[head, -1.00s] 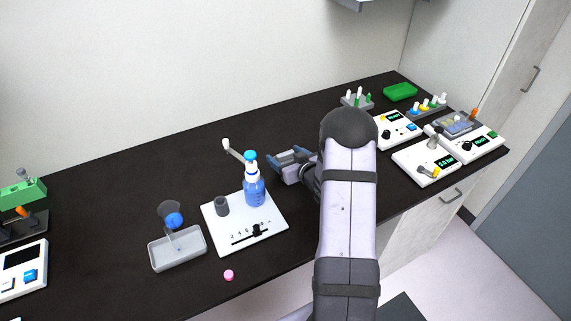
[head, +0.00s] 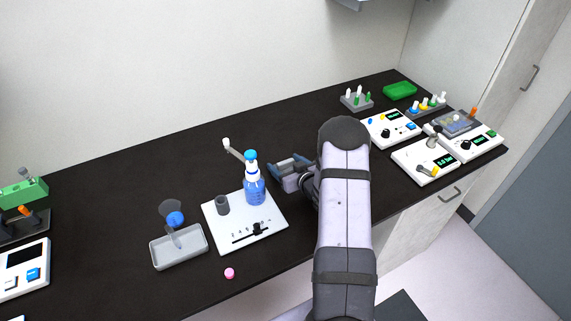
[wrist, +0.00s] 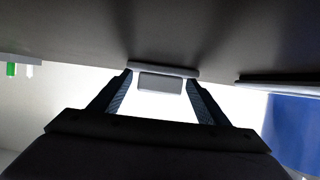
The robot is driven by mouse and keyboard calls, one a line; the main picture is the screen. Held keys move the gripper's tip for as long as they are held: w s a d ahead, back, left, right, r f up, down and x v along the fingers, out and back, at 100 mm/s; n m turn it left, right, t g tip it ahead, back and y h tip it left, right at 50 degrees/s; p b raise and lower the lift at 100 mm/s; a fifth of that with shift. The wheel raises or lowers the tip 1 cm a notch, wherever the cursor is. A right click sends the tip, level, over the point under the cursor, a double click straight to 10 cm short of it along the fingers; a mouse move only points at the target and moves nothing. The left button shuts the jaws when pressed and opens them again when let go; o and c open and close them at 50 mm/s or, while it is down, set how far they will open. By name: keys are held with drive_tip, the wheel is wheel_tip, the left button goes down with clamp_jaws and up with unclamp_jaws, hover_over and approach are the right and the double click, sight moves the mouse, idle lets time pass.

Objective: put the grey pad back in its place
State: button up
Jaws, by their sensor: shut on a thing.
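My gripper (head: 280,166) is low over the dark bench, just right of the white board with the blue bottle. In the wrist view my gripper (wrist: 160,82) is shut on the grey pad (wrist: 163,70), a wide flat grey piece with a smaller block between the fingertips. The pad is close to the dark bench top; I cannot tell whether it touches. In the head view I cannot make out the pad apart from the fingers. I cannot tell which spot is the pad's place.
Instruments (head: 411,173) stand at the right. The bench behind my gripper is clear.

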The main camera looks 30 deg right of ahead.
drive_tip(key=o, duration=1.5)
drive_tip(key=shift+r, duration=0.15)
drive_tip(key=b+v, duration=0.2)
drive_tip(key=v, duration=1)
drive_tip(key=shift+b, duration=0.3)
